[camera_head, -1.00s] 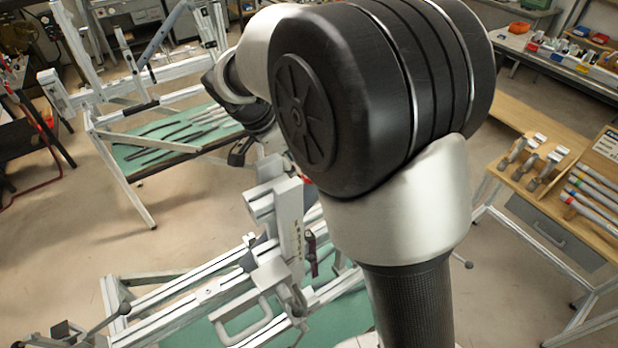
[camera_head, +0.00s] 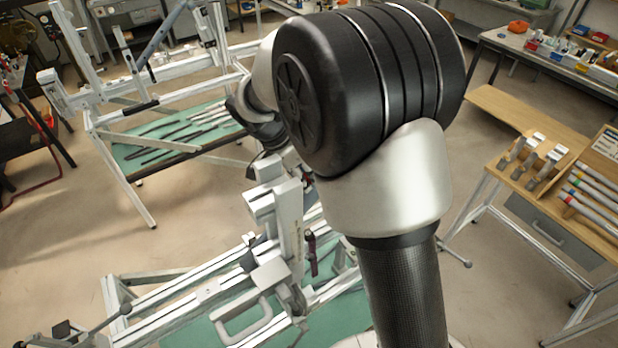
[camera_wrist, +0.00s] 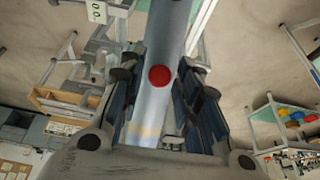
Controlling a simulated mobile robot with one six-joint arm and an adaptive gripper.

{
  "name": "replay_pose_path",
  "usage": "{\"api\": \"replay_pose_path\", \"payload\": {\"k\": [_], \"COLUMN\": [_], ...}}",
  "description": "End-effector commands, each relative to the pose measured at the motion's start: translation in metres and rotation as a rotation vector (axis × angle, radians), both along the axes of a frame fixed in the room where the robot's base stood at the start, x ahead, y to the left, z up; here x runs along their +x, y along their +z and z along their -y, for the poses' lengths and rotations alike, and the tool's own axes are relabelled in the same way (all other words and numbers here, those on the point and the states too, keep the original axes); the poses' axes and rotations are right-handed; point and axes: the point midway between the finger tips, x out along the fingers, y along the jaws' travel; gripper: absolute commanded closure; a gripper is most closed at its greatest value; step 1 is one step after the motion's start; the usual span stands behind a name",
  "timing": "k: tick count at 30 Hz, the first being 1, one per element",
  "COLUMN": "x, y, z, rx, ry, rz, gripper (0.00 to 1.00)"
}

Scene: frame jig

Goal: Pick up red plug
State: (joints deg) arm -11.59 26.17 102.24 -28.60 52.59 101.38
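The red plug (camera_wrist: 159,76) shows in the wrist view as a small round red disc. It is set against a silver-grey tube or beam (camera_wrist: 153,108) that runs up the middle of the picture. My gripper (camera_wrist: 160,88) is open, its dark fingers spread on the left and right of the red plug with visible gaps. I see no finger touching the plug; its exact distance is unclear. In the head view my arm covers the plug and most of my gripper.
An aluminium frame jig (camera_head: 205,299) with clamps and a grey handle stands below my arm. A second metal frame (camera_head: 150,100) is behind left. A wooden bench (camera_head: 510,112) with tools and tubes is at right. Open floor (camera_head: 190,215) lies between the frames.

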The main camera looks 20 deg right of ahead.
Motion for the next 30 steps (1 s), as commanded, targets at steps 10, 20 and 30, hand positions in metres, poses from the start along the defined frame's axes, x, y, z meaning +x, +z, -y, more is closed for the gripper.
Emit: {"api": "replay_pose_path", "payload": {"k": [10, 20, 30], "x": [0.000, 0.000, 0.002], "y": [0.000, 0.003, 0.050], "z": [0.000, 0.000, 0.000], "rx": [0.000, 0.000, 0.000], "ry": [0.000, 0.000, 0.000], "rz": [0.000, 0.001, 0.007], "gripper": [0.93, 0.93, 1.00]}}
